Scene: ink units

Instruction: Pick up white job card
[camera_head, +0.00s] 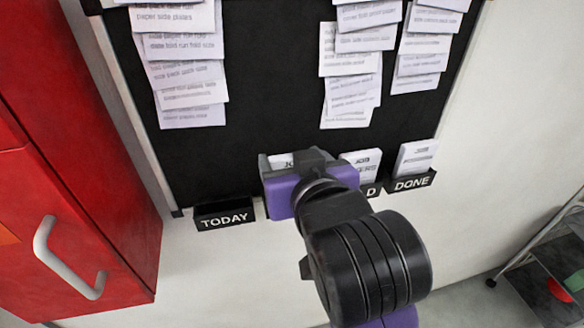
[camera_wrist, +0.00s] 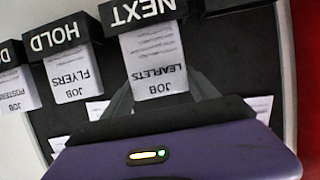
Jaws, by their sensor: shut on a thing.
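A white job card (camera_wrist: 153,55) reading "JOB LEAFLETS" shows upside down in the wrist view. Its lower end meets the black NEXT holder (camera_wrist: 143,12); I cannot tell how deep it sits. My gripper (camera_wrist: 160,98) is shut on the card's upper end, with a dark finger at each side of it. In the head view my gripper (camera_head: 305,165) covers most of this card, and only a white corner (camera_head: 277,160) shows at its left. The NEXT holder is hidden there behind my purple gripper body.
A HOLD holder with a flyers card (camera_wrist: 73,75) and a DONE holder (camera_head: 411,182) with another card stand to the right in the head view. The TODAY holder (camera_head: 224,216) looks empty. A red cabinet (camera_head: 75,190) stands at the left. Papers (camera_head: 180,60) hang on the black board above.

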